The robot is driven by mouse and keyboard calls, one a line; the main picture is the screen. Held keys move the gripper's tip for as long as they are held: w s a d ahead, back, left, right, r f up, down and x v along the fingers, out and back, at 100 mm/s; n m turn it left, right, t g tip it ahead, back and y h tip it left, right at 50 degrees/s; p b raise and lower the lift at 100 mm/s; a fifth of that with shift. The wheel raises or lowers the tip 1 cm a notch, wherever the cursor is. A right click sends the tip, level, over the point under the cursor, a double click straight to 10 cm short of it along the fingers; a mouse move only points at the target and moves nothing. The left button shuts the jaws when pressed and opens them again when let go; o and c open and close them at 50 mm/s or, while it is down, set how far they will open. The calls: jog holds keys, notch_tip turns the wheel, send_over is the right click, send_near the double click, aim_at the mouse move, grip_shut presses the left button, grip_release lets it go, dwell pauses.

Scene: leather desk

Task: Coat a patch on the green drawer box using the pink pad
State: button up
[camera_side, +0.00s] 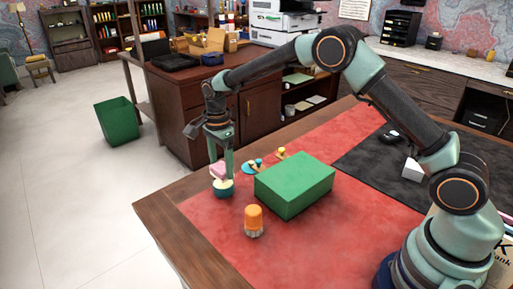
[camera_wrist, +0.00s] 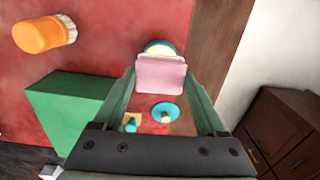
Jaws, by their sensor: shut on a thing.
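My gripper (camera_side: 221,160) points down at the left of the green drawer box and is shut on the pink pad (camera_side: 218,170). In the wrist view the pad (camera_wrist: 160,74) sits between the two fingertips (camera_wrist: 161,80). Right under the pad is a round teal pot (camera_side: 223,191) with a pale top, partly hidden by the pad in the wrist view (camera_wrist: 164,46). I cannot tell whether pad and pot touch. The green drawer box (camera_side: 296,183) stands on the red leather, apart from the gripper; its side shows in the wrist view (camera_wrist: 65,110).
An orange-topped jar (camera_side: 253,219) stands in front of the box. Small teal and yellow pieces (camera_side: 258,163) lie behind the box, near the gripper. The desk's wooden edge (camera_side: 165,215) is close on the left. Red leather (camera_side: 330,240) in front of the box is clear.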

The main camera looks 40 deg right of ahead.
aim_at(221, 167)
jog(key=shift+r, duration=2.3)
